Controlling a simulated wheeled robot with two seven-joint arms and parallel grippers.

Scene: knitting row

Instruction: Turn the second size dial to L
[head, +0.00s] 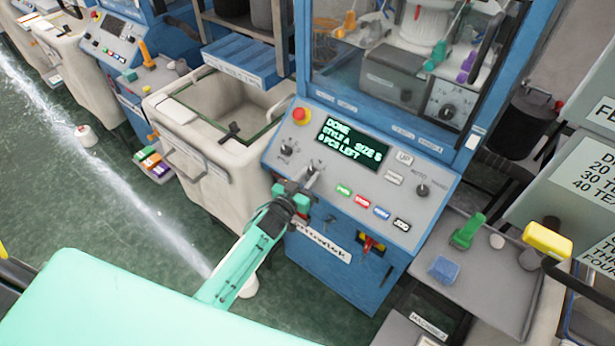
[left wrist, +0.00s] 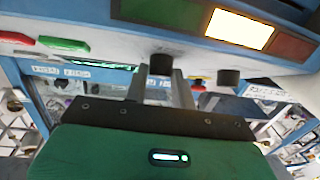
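The blue knitting machine's sloped control panel (head: 330,183) stands mid-picture in the head view. Its screen (head: 352,144) reads "DONE", "STYLE A", "SIZE S", "0 PCS LEFT". One small dial (head: 287,150) is at the panel's left, under the red button. My left gripper (head: 309,176) is at the panel's lower left edge, over a second dial that it largely hides. In the left wrist view a dark knob (left wrist: 160,65) lies between the tips of my left fingers. I cannot tell whether they touch it. Another knob (left wrist: 229,77) stands to its right. My right gripper is not in view.
A red emergency button (head: 300,115) sits at the panel's top left. Coloured buttons (head: 362,200) line the lower middle, with a selector (head: 422,190) to the right. A cream bin (head: 190,150) stands left of the machine, and a grey tray (head: 485,270) to the right.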

